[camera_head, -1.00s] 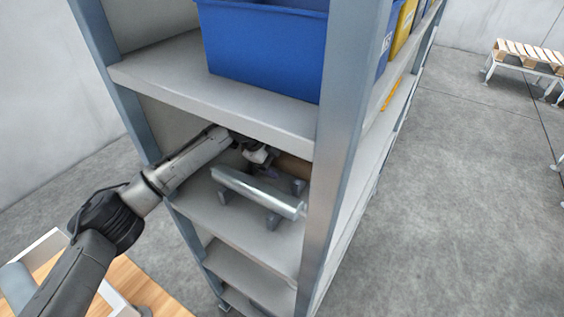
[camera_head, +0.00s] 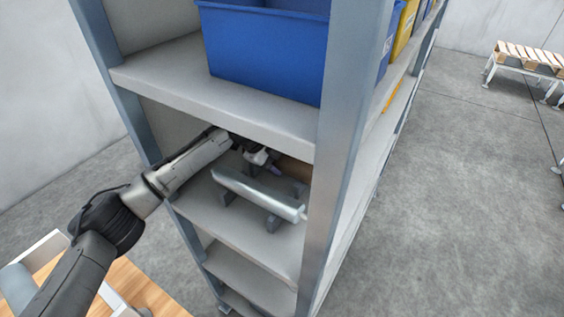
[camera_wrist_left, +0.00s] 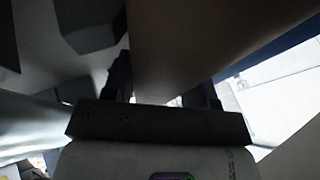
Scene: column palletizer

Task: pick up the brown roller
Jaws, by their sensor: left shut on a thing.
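The brown roller (camera_head: 294,172) lies on the middle shelf behind the silver roller, and only a short stretch shows in the head view beside the right post. In the left wrist view the brown roller (camera_wrist_left: 190,45) fills the space between the fingers. My left gripper (camera_head: 270,164) reaches in under the upper shelf and is shut on the brown roller. Its fingers (camera_wrist_left: 165,90) show dark on both sides of the roller in the wrist view. I cannot tell whether the roller is clear of its supports. My right gripper is not in view.
A silver roller (camera_head: 256,193) lies on grey supports (camera_head: 272,222) in front of the gripper. The upper shelf (camera_head: 205,90), carrying a blue bin (camera_head: 265,55), is close above my arm. A metal post (camera_head: 338,150) stands at the right. Open floor (camera_head: 470,220) lies beyond.

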